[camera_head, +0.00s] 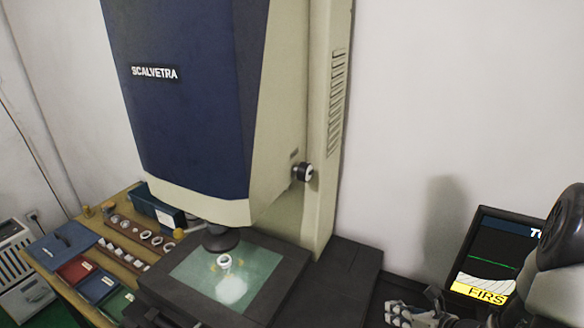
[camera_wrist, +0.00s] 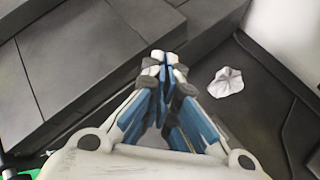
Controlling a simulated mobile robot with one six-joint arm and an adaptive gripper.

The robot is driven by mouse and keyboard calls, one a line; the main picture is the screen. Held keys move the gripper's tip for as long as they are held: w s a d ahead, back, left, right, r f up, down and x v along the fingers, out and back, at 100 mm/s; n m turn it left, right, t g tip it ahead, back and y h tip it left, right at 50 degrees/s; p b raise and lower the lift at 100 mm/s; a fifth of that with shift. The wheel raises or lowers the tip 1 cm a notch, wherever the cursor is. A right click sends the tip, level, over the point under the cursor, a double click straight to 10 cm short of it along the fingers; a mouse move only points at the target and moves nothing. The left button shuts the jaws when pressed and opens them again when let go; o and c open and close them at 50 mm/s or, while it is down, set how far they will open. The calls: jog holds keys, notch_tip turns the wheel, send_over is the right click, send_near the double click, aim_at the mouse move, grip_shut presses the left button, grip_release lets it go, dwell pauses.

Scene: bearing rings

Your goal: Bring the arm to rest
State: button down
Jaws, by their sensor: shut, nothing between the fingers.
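My gripper (camera_wrist: 165,62) is shut and empty in the wrist view, its fingertips together above a dark grey stepped surface. In the head view my gripper (camera_head: 400,310) shows only in part at the bottom right edge, with my arm rising beside it on the right. The fingertips there are small and partly cut off. A bearing ring (camera_head: 224,261) lies on the lit glass stage (camera_head: 185,268) of the measuring machine, well to the left of my gripper.
The blue and cream machine (camera_head: 190,100) stands at the centre. A monitor (camera_head: 480,258) is beside my arm. A crumpled white piece (camera_wrist: 226,82) lies right of my gripper. Several rings sit in a wooden rack (camera_head: 140,232) at left, near coloured bins (camera_head: 75,270).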

jog(key=s+a+r+n+g+y, duration=0.1)
jog(key=s+a+r+n+g, duration=0.25)
jog(key=a+r+n, duration=0.5)
jog(key=s+a+r+n+g+y, duration=0.2)
jog(key=s+a+r+n, duration=0.2)
jog(key=a+r+n, duration=0.45)
jog(key=s+r+n+h, duration=0.3)
jog(key=s+n, duration=0.3)
jog(key=n, duration=0.3)
jog(key=s+d+r+n+h, duration=0.1)
jog(key=s+r+n+h, duration=0.2)
jog(key=s+n, duration=0.4)
jog(key=shift+d+r+n+h, duration=0.3)
jog(key=shift+n+h, duration=0.4)
jog(key=shift+n, duration=0.3)
jog(key=shift+w+t, duration=0.1)
jog(key=shift+t, duration=0.15)
